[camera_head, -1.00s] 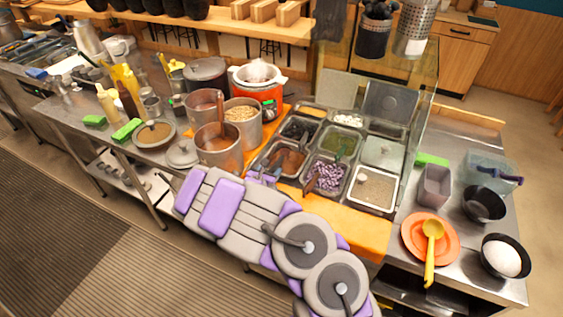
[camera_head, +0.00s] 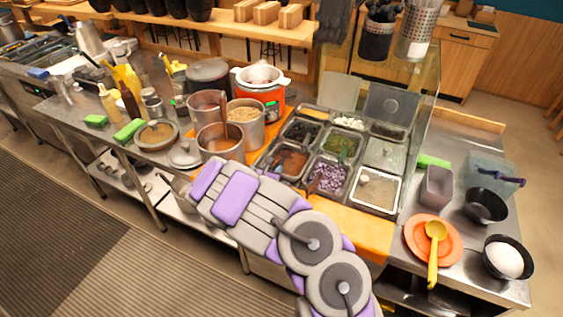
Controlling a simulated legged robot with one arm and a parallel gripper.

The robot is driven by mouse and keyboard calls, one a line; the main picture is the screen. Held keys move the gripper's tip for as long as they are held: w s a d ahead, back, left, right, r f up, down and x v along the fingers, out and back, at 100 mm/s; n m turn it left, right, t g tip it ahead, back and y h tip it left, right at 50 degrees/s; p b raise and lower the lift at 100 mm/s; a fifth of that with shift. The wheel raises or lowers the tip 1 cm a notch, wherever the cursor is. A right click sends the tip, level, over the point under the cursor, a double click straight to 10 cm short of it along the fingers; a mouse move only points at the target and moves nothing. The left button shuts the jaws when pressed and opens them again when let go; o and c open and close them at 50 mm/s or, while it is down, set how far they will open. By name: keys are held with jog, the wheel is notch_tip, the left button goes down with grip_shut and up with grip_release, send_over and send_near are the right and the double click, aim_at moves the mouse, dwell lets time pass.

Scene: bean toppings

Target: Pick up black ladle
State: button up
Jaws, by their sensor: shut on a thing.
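My grey and purple arm reaches from the bottom middle up to the left, over the front edge of the counter. My gripper is hidden behind the arm, so its fingers and whatever they hold do not show. I cannot make out a black ladle for certain. A dark-handled utensil (camera_head: 507,180) rests in a clear container (camera_head: 487,163) at the right. A brown handle (camera_head: 316,181) stands at the tub of chopped purple topping (camera_head: 331,178).
Steel pots (camera_head: 219,144) and an orange cooker (camera_head: 257,93) stand behind the arm. Topping tubs sit in the middle under a glass guard. An orange plate with a yellow ladle (camera_head: 435,240), a black bowl (camera_head: 486,206) and a rice bowl (camera_head: 507,258) are at the right.

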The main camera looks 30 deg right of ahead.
jog(key=shift+d+f, duration=0.1)
jog(key=shift+d, duration=0.45)
grip_shut()
notch_tip(320, 180, up, 10)
jog(key=shift+a+p, duration=0.15)
jog(key=shift+p, duration=0.9)
jog(key=shift+a, duration=0.1)
notch_tip(320, 180, down, 8)
jog(key=s+g+y+b, duration=0.1)
jog(key=s+b, duration=0.1)
jog(key=b, duration=0.2)
jog(key=shift+d+y+b, duration=0.3)
jog(key=shift+d, duration=0.05)
dwell(0.5)
